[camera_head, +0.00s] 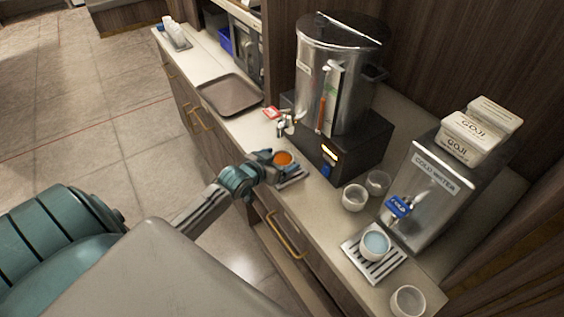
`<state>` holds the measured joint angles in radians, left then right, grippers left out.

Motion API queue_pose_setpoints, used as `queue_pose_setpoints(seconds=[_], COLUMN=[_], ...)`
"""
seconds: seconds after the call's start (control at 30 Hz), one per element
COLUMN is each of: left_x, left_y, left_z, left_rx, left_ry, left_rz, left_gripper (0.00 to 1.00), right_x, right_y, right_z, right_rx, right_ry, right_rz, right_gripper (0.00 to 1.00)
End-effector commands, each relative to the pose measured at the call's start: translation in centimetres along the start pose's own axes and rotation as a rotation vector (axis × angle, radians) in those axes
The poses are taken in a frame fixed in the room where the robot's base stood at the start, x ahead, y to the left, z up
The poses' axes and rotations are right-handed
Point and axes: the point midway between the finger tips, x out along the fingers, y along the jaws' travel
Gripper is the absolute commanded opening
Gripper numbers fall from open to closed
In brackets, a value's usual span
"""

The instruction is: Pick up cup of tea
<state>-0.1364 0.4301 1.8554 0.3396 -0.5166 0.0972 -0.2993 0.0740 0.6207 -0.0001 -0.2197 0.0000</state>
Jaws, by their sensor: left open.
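A cup of orange-brown tea (284,158) stands upright on a small drip tray (293,179) below the tap of the large steel urn (328,82). My left gripper (270,166) is at the cup's left side, with its jaws open close to the cup. The gripper and the cup overlap in the picture, so I cannot tell whether they touch. My right gripper does not show.
A cold water dispenser (425,195) stands to the right, with a cup of pale blue liquid (376,244) on its drip tray. Empty cups (354,198) stand between the machines. A brown tray (230,95) lies on the counter further back.

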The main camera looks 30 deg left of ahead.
Motion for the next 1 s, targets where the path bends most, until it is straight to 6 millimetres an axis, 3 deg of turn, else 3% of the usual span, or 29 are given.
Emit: queue_pose_setpoints(seconds=[0.07, 0.23, 0.53, 0.8, 1.0], left_x=[1.0, 2.9, 3.3, 3.3, 3.3], left_y=[0.1, 0.1, 0.1, 0.1, 0.1], left_z=[-0.4, -0.1, 0.1, 0.1, 0.0], left_rx=[-0.004, -0.001, 0.001, 0.0, 0.001], left_ry=[0.0, 0.0, -0.001, -0.001, 0.0], left_rz=[-0.001, -0.002, -0.001, -0.001, -0.001], left_gripper=[0.86, 0.86, 0.86, 0.33, 0.32], right_x=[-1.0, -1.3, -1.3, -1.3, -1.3], right_y=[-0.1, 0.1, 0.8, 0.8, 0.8], right_z=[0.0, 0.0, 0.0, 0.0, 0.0], right_rx=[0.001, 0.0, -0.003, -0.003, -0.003], right_ry=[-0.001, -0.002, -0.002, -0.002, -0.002], right_rz=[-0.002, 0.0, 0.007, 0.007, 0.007], right_gripper=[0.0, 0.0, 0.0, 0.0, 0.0])
